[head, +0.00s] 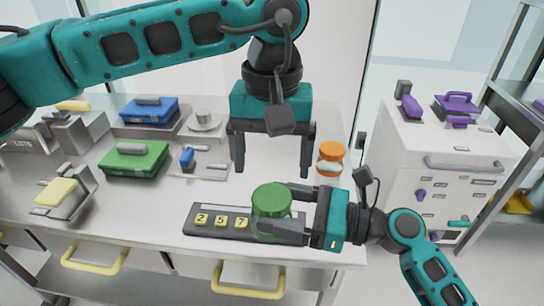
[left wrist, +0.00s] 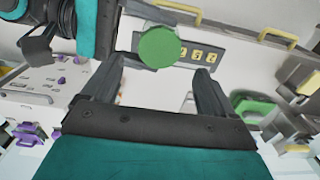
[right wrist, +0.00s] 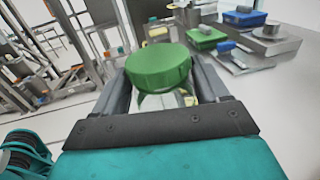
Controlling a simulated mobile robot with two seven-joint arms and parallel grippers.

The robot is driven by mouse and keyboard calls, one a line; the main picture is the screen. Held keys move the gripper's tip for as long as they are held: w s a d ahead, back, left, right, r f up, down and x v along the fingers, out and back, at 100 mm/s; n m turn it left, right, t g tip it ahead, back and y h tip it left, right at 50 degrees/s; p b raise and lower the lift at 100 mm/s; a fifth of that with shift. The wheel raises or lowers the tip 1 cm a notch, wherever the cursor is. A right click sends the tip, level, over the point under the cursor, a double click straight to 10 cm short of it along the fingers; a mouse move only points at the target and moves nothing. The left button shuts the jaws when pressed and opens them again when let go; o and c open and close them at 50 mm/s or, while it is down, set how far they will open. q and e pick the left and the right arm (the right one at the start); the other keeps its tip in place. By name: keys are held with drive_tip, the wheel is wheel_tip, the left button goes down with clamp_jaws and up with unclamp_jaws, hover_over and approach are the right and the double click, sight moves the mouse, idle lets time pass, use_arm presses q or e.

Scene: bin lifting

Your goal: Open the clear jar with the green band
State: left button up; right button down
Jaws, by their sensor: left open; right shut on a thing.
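The clear jar has a wide green lid (head: 272,198) on top, and its see-through body (right wrist: 165,101) shows below the lid in the right wrist view. My right gripper (head: 278,212) is shut around the jar from the right side. The jar is upright over the right part of the dark number strip (head: 225,233); I cannot tell whether it touches the strip. My left gripper (head: 272,168) is open and empty, pointing down above and behind the jar. In the left wrist view the green lid (left wrist: 159,48) shows beyond its fingertips, apart from them.
A jar with an orange lid (head: 331,152) stands on the table (head: 130,215) to the right. Green (head: 134,159) and blue (head: 149,112) cases and a yellow-topped block (head: 57,192) lie left. A white cabinet (head: 445,155) with purple parts stands right.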

sight(271, 196)
use_arm(q)
wheel_tip(271, 196, down, 7)
drive_tip(key=shift+r, duration=0.1)
drive_tip(key=shift+c, duration=0.3)
drive_tip(key=shift+a, duration=0.1)
drive_tip(key=c, duration=1)
drive_tip(key=shift+n, duration=1.8)
drive_tip(key=o, duration=1.1)
drive_tip(key=shift+o, duration=0.2)
